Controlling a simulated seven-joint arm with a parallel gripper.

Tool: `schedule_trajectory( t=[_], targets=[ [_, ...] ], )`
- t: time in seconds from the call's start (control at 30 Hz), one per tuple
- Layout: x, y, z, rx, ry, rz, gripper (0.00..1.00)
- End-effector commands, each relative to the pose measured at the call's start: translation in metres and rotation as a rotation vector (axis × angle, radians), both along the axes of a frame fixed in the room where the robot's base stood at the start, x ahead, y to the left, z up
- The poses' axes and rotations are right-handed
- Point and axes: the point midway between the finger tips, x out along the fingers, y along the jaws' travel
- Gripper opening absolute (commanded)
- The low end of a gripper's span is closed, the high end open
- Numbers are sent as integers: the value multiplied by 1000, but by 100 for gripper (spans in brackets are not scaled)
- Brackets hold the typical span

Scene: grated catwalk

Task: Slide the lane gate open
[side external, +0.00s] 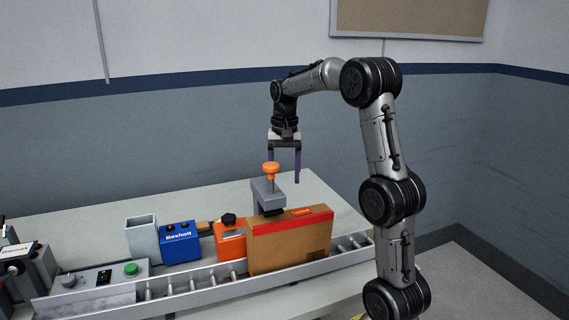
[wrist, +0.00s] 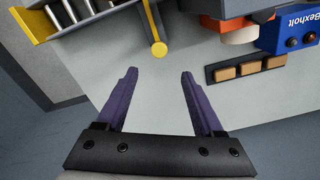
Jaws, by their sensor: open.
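A yellow bar with a round knob (wrist: 158,47) sticks out from the edge of the roller conveyor (wrist: 100,14) in the wrist view; it looks like the lane gate's handle. I cannot make out this bar in the side view, where a carton and my arm cover part of the conveyor (side external: 195,290). My gripper (side external: 284,181) is open and empty, pointing down above the table behind the carton. In the wrist view its two purple fingers (wrist: 158,75) are spread apart, with the yellow knob beyond and between their tips, not touching them.
A cardboard carton (side external: 290,246) stands on the rollers. A grey block with an orange knob (side external: 270,168) stands behind it, close to my fingers. A blue box (side external: 180,242), an orange box (side external: 230,242) and a grey bin (side external: 142,240) are left. Table behind my gripper (side external: 318,196) is clear.

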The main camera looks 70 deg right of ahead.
Motion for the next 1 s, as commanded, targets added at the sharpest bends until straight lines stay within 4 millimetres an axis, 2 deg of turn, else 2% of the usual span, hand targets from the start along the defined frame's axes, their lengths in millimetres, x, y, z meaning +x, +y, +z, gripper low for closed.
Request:
schedule_trajectory(
  t=[0.1,0.3,1.0],
  targets=[
    [1,-1,19,-3,-3,0,69],
    [0,0,33,-1,0,0,69],
    [0,0,34,0,0,0,69]
  ],
)
